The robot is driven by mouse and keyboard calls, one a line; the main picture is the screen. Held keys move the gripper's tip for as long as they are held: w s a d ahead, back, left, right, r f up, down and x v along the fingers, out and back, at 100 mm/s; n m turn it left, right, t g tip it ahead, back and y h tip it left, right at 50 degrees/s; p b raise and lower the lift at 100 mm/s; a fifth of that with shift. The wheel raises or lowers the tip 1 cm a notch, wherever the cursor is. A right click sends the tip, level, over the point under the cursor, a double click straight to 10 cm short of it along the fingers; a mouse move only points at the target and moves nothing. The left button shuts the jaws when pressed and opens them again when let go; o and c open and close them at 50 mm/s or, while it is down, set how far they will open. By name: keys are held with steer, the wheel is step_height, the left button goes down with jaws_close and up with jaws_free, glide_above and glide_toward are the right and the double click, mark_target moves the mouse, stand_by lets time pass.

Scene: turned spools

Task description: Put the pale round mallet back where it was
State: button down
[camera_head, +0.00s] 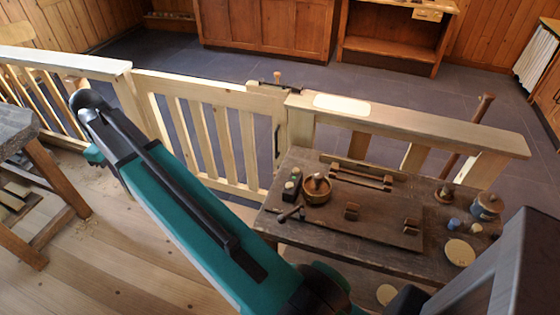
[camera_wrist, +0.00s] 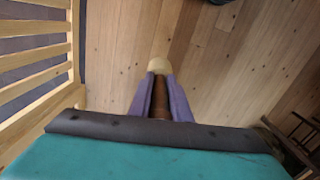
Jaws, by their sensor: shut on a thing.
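The pale round mallet shows in the wrist view, with its pale rounded end (camera_wrist: 160,64) beyond my fingertips and a brown handle (camera_wrist: 159,98) between them. My gripper (camera_wrist: 160,80) has two purple fingers, closed on both sides of the brown handle. It holds the mallet over the plank floor, beside the fence. In the head view my arm reaches to the upper left, and the fingers are hidden behind it. The workbench (camera_head: 330,236) is at the right, well apart from my gripper. Two small wooden supports (camera_head: 351,211) (camera_head: 411,226) stand empty on its dark board.
A pale wooden fence with a gate (camera_head: 205,86) crosses the middle. The bench holds a wooden bowl (camera_head: 316,196), a spindle rack (camera_head: 356,178), a lidded pot (camera_head: 486,206) and a pale disc (camera_head: 459,253). Another bench (camera_head: 50,165) stands at the left. Floor between is open.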

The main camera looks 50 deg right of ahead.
steer(key=s+d+f+m+b, duration=0.1)
steer(key=s+d+m, duration=0.2)
steer(key=d, duration=1.2)
steer(key=s+d+m+b, duration=0.1)
steer(key=s+d+m, duration=0.2)
steer(key=d, duration=1.2)
steer(key=s+d+m+b, duration=0.2)
steer(key=s+d+m, duration=0.4)
steer(key=s+d, duration=1.4)
steer(key=d, duration=0.4)
steer(key=shift+f, duration=0.3)
steer(key=shift+f, duration=0.1)
step_height(320, 180, down, 6)
steer(key=p, duration=0.1)
steer(key=shift+d+f, duration=0.1)
steer(key=shift+f+p, duration=0.4)
steer(key=shift+f, duration=1.45)
